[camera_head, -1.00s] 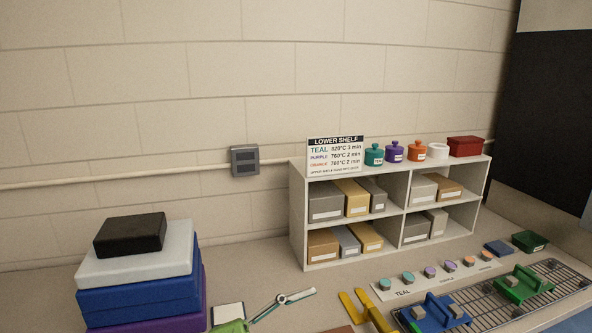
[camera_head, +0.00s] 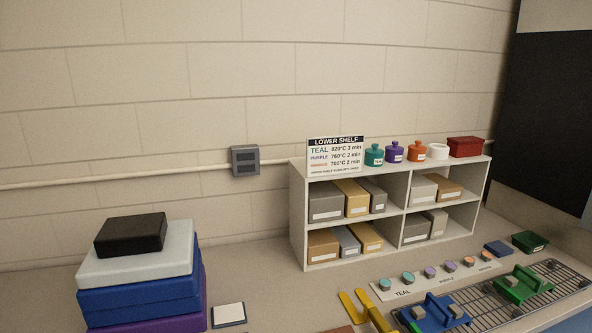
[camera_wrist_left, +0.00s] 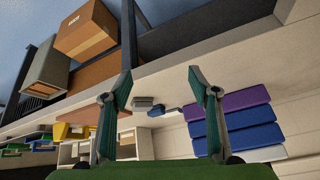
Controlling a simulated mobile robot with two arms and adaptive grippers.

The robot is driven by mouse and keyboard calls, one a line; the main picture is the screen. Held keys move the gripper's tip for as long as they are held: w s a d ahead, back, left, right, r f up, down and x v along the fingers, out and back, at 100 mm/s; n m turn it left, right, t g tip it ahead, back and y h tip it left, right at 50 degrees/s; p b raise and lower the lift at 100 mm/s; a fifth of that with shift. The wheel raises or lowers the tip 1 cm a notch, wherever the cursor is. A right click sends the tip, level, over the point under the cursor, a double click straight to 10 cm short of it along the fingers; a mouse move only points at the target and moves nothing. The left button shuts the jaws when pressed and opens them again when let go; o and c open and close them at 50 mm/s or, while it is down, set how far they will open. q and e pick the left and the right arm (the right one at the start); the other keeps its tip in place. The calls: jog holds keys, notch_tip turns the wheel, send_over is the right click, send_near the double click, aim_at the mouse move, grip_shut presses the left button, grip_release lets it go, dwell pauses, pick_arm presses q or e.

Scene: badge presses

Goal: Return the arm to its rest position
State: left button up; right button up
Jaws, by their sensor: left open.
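My left gripper (camera_wrist_left: 160,84) shows only in the left wrist view, with its two dark green fingers spread wide apart. Nothing is held between the fingers. No arm or gripper of mine is in the head view, and my right gripper is in neither view. In the wrist view, which looks tilted, the stack of blue and purple boxes (camera_wrist_left: 247,139) is beyond the right finger.
A white shelf unit (camera_head: 297,220) stands by the wall. A box stack (camera_head: 140,300) is at left. Blue (camera_head: 433,312) and green (camera_head: 522,285) fixtures sit on a wire rack at right. Cardboard boxes (camera_wrist_left: 85,32) are upper left in the wrist view.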

pick_arm(q)
jog(key=s+d+f+g, duration=0.2)
jog(key=s+f+g, duration=0.1)
jog(key=s, duration=0.4)
jog(key=s+f+m+g, duration=0.1)
jog(key=s+f, duration=0.1)
jog(key=f, duration=1.3)
jog(key=s+f, duration=0.2)
jog(key=f, duration=1.2)
jog(key=s+a+f, duration=0.1)
jog(key=s+f, duration=0.5)
jog(key=s, duration=0.1)
jog(key=s+a+f+g, duration=0.1)
jog(key=s+a+f, duration=0.1)
jog(key=s+f, duration=0.4)
jog(key=shift+s+a+f+h, duration=0.2)
jog(key=shift+s+a+h, duration=0.1)
jog(key=shift+s, duration=0.8)
